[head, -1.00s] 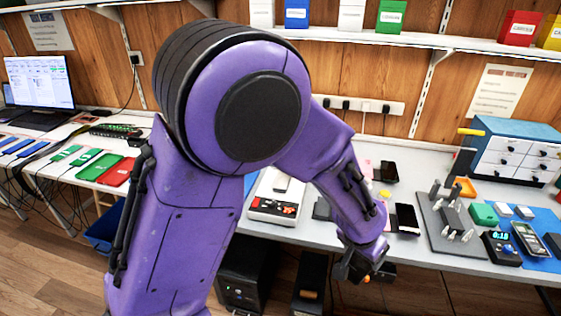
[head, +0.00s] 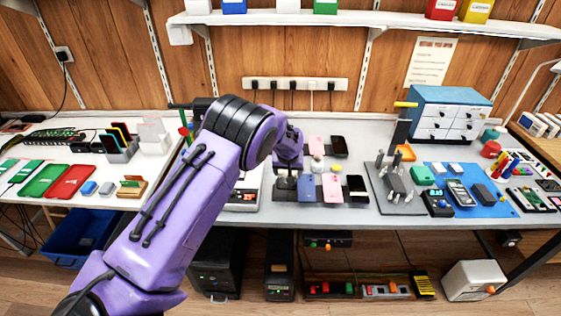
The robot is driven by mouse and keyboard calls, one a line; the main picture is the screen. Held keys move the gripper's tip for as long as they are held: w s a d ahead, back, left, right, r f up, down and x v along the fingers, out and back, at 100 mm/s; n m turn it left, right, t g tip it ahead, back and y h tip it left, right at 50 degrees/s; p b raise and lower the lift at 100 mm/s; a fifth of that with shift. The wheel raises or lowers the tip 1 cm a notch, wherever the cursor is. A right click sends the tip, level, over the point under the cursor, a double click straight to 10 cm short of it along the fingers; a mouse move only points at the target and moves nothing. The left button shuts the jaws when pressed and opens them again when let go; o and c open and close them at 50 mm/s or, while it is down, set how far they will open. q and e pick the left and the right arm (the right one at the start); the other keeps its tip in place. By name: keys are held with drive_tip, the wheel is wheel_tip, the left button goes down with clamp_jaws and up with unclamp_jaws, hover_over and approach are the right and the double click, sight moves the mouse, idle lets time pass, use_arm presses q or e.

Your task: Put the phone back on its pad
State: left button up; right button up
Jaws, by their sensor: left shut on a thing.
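My left gripper (head: 287,173) points down over the bench, low above a dark pad (head: 285,192) at the left end of the front row of phones. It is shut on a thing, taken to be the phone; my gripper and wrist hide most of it. I cannot tell whether it touches the pad. Beside it lie a blue phone (head: 307,188), a pink phone (head: 332,188) and a black phone (head: 357,188). Behind are another pink phone (head: 316,145) and a black phone (head: 339,147). My right gripper is not in view.
A white scale-like device (head: 243,200) stands left of the pad, partly behind my arm. A grey fixture plate (head: 378,200), a blue mat (head: 490,205) and a blue drawer cabinet (head: 450,113) are to the right. A shelf (head: 400,27) runs above.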

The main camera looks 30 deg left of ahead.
use_arm(q)
drive_tip(key=shift+n, duration=0.3)
drive_tip(key=a, duration=0.1)
drive_tip(key=w+a, duration=0.1)
drive_tip(key=a, duration=0.2)
drive_tip(key=shift+w+f+p, duration=0.15)
drive_tip(key=shift+f+p, duration=0.2)
drive_tip(key=shift+f, duration=0.2)
drive_tip(key=shift+f+b, duration=0.8)
drive_tip(key=shift+f, duration=0.05)
drive_tip(key=shift+f+b, duration=2.15)
drive_tip(key=shift+f, duration=0.85)
drive_tip(key=shift+d+f+b, duration=0.1)
drive_tip(key=shift+f+b, duration=0.2)
drive_tip(key=shift+f, duration=0.1)
drive_tip(key=o, duration=1.2)
drive_tip(key=shift+o, duration=0.2)
drive_tip(key=shift+r, duration=0.15)
